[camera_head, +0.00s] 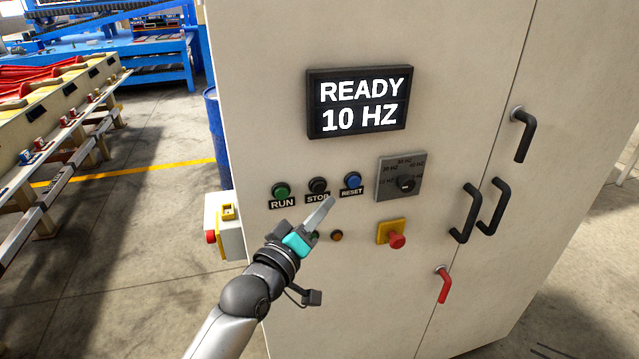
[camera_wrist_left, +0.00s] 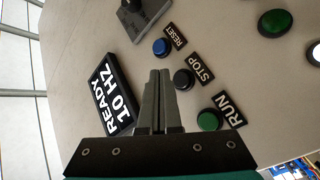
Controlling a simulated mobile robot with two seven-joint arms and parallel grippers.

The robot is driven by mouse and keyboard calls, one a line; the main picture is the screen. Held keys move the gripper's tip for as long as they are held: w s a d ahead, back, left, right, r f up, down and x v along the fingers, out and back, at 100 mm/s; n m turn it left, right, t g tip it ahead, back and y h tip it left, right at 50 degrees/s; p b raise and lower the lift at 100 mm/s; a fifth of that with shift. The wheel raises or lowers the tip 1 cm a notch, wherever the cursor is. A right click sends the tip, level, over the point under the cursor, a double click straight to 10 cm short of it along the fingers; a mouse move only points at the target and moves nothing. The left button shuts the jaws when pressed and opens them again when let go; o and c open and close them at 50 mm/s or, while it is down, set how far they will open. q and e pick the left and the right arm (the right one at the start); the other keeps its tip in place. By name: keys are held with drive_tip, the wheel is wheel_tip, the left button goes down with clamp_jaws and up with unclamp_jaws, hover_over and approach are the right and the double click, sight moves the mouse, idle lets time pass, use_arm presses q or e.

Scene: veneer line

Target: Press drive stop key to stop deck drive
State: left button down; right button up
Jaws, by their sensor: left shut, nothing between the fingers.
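The black drive stop key (camera_head: 318,185) sits on the cabinet front above its STOP label, between the green RUN key (camera_head: 281,190) and the blue RESET key (camera_head: 353,180). My left gripper (camera_head: 328,203) is shut and empty, its tips below and slightly right of the stop key in the head view, partly covering the STOP label. In the left wrist view the shut fingers (camera_wrist_left: 160,74) point at the panel, just left of the black stop key (camera_wrist_left: 183,79). I cannot tell whether they touch the panel. The display (camera_head: 359,101) reads READY 10 HZ. My right gripper is not in view.
A grey rotary selector (camera_head: 400,178) and a red button on a yellow plate (camera_head: 391,234) are right of the keys. An amber lamp (camera_head: 336,235) is below them. Black door handles (camera_head: 465,212) and a red handle (camera_head: 443,284) stick out further right.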

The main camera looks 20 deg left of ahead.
use_arm(q)
drive_tip(key=shift+s+d+p, duration=0.25)
drive_tip(key=shift+s+d, duration=0.1)
drive_tip(key=shift+s, duration=0.2)
drive_tip(key=shift+s+d+p, duration=0.25)
drive_tip(key=shift+s+d, duration=0.1)
drive_tip(key=shift+s, duration=0.2)
wheel_tip(320, 180, down, 26)
drive_tip(key=s+a+m+g+y+b, duration=0.1)
drive_tip(key=s+m+g+y+b, duration=0.2)
drive_tip(key=b, duration=0.4)
drive_tip(key=s+f+m+g+b, duration=0.1)
drive_tip(key=s+f+g+b, duration=0.3)
drive_tip(key=f, duration=0.7)
drive_tip(key=s+f+g+b, duration=0.2)
drive_tip(key=s+f, duration=0.4)
drive_tip(key=f, duration=0.6)
drive_tip(key=s+a+f+m+g+b, duration=0.1)
drive_tip(key=s+f+m+g+b, duration=0.2)
drive_tip(key=s+f, duration=1)
drive_tip(key=s+a+f+m+g+y+b, duration=0.1)
drive_tip(key=s+f+g+b, duration=0.4)
drive_tip(key=s+f, duration=0.8)
drive_tip(key=s+a+m+b, duration=0.1)
drive_tip(key=s+m, duration=0.1)
drive_tip(key=s, duration=0.3)
drive_tip(key=shift+s+a+f+b, duration=0.2)
drive_tip(key=shift+s+b, duration=0.1)
drive_tip(key=shift+s, duration=0.05)
